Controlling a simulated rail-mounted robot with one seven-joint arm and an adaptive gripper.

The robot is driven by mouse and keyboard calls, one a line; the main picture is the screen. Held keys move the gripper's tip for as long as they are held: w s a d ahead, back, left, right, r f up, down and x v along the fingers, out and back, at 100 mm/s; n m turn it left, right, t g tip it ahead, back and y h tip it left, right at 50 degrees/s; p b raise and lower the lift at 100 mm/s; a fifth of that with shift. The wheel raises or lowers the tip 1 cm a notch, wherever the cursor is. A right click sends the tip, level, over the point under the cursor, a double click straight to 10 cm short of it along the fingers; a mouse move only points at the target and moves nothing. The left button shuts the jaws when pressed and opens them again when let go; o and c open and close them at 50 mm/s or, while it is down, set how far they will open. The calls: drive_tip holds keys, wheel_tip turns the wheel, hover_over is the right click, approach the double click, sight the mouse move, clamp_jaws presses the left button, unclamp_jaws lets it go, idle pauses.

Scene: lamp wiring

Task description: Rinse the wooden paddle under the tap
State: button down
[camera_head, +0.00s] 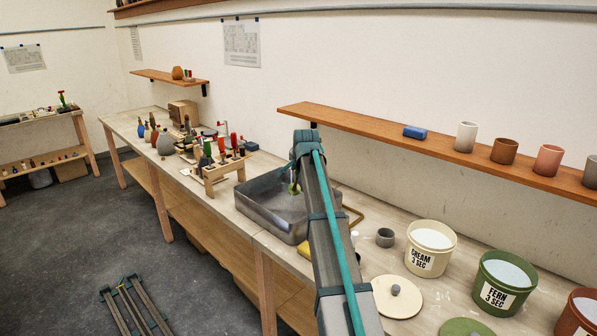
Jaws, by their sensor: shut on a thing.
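The grey metal sink basin (262,222) is set on the long bench in the middle of the view. My arm reaches from the bottom of the picture up over the sink's right part and hides much of it. A small yellow-green piece (294,188) shows just left of my arm, over the basin; it is too small to tell whether it is part of the paddle. My gripper is hidden behind my arm. I cannot make out the wooden paddle, the tap or running water clearly.
A wooden rack of tools (224,170) stands left of the sink. To the right are a cream bucket (430,250), a green bucket (503,284), a round lid (397,297) and a small grey cup (385,237). A wall shelf (445,148) with cups runs above.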

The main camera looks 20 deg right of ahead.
sight(297, 179)
drive_tip(key=shift+w+d+f+b, duration=0.25)
drive_tip(key=shift+w+d+f, duration=0.2)
drive_tip(key=shift+w, duration=1)
drive_tip(key=shift+w+d+f+b, duration=0.2)
drive_tip(key=shift+w+d+f, duration=0.25)
drive_tip(key=shift+w, duration=1.05)
drive_tip(key=shift+w+d+f+b, duration=0.25)
drive_tip(key=shift+w+d+f, duration=0.15)
drive_tip(key=shift+w, duration=1.05)
drive_tip(key=shift+s+d, duration=0.15)
drive_tip(key=shift+d, duration=0.2)
drive_tip(key=shift+a, duration=0.45)
drive_tip(key=shift+s+a, duration=0.25)
drive_tip(key=shift+s, duration=0.7)
drive_tip(key=shift+s+a, duration=0.3)
drive_tip(key=shift+s, duration=0.6)
drive_tip(key=shift+s+a, duration=0.25)
drive_tip(key=shift+s, duration=0.7)
